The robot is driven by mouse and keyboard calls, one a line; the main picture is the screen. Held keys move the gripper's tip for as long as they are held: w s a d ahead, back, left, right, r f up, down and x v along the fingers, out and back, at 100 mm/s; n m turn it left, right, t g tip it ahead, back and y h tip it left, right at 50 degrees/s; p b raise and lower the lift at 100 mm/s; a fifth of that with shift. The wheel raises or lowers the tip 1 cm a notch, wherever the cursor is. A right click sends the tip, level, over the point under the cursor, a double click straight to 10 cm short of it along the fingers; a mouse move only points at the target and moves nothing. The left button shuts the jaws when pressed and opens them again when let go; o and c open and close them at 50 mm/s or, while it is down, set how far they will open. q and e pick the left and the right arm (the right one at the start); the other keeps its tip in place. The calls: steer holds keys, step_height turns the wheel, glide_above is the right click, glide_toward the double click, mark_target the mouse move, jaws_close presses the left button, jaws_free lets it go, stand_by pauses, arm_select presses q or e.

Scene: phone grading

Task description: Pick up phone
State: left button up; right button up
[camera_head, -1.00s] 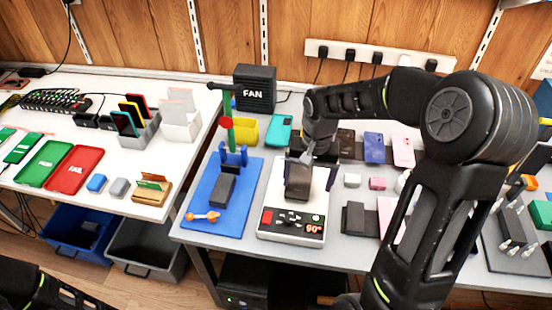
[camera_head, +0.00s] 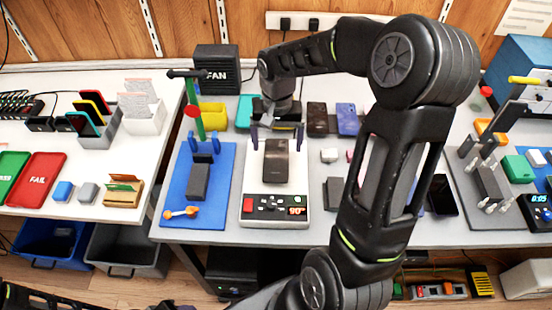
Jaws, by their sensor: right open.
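A dark grey phone (camera_head: 276,163) lies on the white plate of a heater (camera_head: 250,180) whose front panel reads 90°. My right gripper (camera_head: 277,138) is open at the phone's far end. Its two dark fingers are spread, one to the left and one to the right of the phone, with gaps between. I cannot tell how high the fingertips are above the plate. My left gripper is out of view; only part of my left arm shows at the lower left.
A blue mat (camera_head: 218,215) with a dark block and a clamp stand is left of the heater. A FAN box (camera_head: 217,70) stands behind. My right arm covers much of the table's right side. Red (camera_head: 36,180) and green trays lie on the left table.

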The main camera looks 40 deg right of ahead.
mark_target(276, 159)
steer(key=shift+w+f+p, duration=0.15)
steer(key=shift+f+p, duration=0.5)
steer(key=shift+f, duration=1.95)
steer(key=shift+a, duration=0.1)
steer(key=c, duration=1.6)
steer(key=shift+r, duration=0.15)
step_height(276, 159, up, 10)
steer(key=shift+f+b, duration=0.1)
steer(key=shift+b, duration=0.5)
